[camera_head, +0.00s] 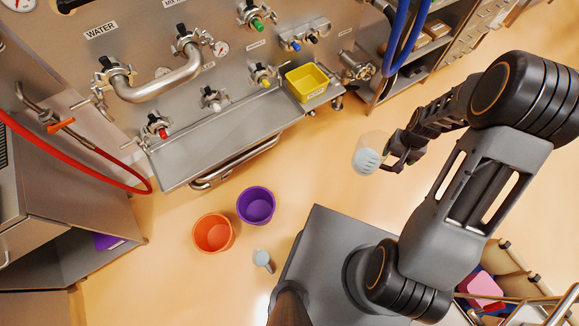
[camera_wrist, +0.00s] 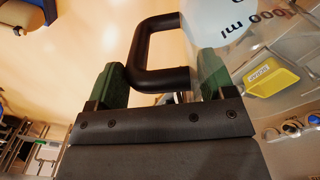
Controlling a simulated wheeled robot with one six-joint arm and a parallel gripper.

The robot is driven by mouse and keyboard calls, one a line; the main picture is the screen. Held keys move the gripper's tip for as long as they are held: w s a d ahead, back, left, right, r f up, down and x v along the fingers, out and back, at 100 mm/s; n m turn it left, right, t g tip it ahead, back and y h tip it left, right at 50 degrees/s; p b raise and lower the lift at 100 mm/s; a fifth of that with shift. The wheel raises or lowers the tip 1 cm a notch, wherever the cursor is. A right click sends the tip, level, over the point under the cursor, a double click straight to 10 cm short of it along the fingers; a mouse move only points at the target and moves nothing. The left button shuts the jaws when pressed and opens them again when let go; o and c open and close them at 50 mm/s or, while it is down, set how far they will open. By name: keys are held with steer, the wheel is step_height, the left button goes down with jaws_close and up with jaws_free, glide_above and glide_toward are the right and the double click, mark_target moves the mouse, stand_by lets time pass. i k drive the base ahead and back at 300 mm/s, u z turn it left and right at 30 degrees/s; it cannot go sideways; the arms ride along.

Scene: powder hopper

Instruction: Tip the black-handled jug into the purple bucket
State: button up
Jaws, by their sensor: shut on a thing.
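The clear jug (camera_head: 370,152) is in the air at the right in the head view, with pale contents inside. Its black handle (camera_wrist: 155,50) shows in the wrist view between the green finger pads, and part of its body with printed "1000 ml" marks (camera_wrist: 235,25) shows at the top. My gripper (camera_head: 397,158) is shut on the handle. The purple bucket (camera_head: 256,206) stands on the floor, left of and below the jug in the head view, well apart from it. The bucket looks empty.
An orange bucket (camera_head: 213,233) stands beside the purple one. A small grey scoop-like item (camera_head: 262,260) lies near them. A steel panel with valves and a tray (camera_head: 225,140) is behind. A yellow bin (camera_head: 307,82) sits on a shelf there.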

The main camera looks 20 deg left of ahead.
mark_target(256, 205)
steer(key=i, duration=2.35)
steer(key=u, duration=5.15)
steer(key=i, duration=0.5)
steer(key=z, duration=0.05)
